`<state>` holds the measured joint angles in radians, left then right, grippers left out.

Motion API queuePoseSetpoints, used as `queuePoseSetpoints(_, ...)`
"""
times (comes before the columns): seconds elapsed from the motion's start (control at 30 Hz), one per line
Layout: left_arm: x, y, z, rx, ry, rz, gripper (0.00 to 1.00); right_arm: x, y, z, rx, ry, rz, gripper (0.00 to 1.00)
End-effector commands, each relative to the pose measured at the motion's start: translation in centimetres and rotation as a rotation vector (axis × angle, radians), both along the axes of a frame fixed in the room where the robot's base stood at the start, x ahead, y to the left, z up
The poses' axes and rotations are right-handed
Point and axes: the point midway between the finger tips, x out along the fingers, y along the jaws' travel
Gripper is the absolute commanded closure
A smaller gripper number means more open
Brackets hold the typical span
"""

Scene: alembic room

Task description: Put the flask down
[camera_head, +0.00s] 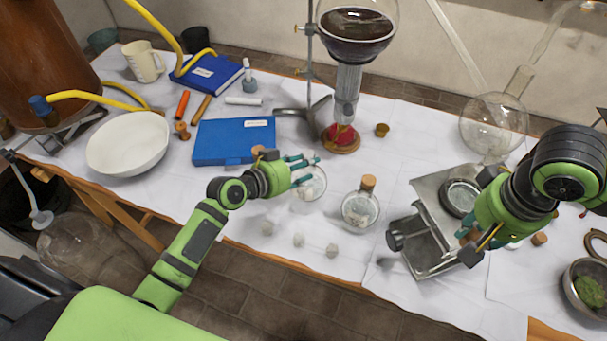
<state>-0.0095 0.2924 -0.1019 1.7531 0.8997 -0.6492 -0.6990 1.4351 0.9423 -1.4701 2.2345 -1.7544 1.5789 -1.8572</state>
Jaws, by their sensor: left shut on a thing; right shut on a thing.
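A round glass flask (312,190) with pale contents is at my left gripper (302,166), near the front of the white-covered table. The gripper is shut on its upper part, and its fingers hide the neck. I cannot tell whether the flask's base touches the table. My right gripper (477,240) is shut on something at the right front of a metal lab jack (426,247). The arm hides most of that thing. A similar corked flask (359,210) stands upright to the right of the held flask.
A blue case (233,141) lies behind my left gripper. Several small pale lumps (299,240) lie by the front edge. A stand holds a large dark-filled flask (355,25). A white bowl (128,145) is left; a clear round flask (493,125) is back right.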

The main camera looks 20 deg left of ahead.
Motion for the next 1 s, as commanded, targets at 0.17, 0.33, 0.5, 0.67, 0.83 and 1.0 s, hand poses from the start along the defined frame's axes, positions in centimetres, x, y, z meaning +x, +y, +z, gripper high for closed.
queuePoseSetpoints(0.17, 0.0, -0.1, -2.6, -0.003, 0.003, 0.002, 1.00, 0.0, 0.0, 0.1, 0.000, 0.000, 0.000, 1.00)
queuePoseSetpoints(0.33, 0.0, -0.1, -3.4, -0.002, -0.001, 0.001, 1.00, 0.0, 0.0, 0.1, 0.000, 0.000, 0.000, 1.00)
queuePoseSetpoints(0.5, 0.0, -0.1, -3.4, -0.001, -0.002, 0.001, 1.00, 0.0, 0.0, 0.1, 0.000, 0.000, 0.000, 1.00)
queuePoseSetpoints(0.67, -0.1, -0.1, -3.9, 0.001, 0.002, -0.001, 0.49, 0.0, 0.0, -0.3, 0.000, 0.000, 0.000, 1.00)
queuePoseSetpoints(0.83, -0.1, -0.1, -3.7, 0.001, 0.002, -0.001, 0.30, 0.0, 0.0, -0.1, 0.000, 0.000, 0.000, 1.00)
queuePoseSetpoints(1.0, -0.1, -0.1, -3.7, 0.000, 0.002, 0.000, 0.30, 0.0, 0.0, -0.1, 0.000, 0.000, 0.000, 1.00)
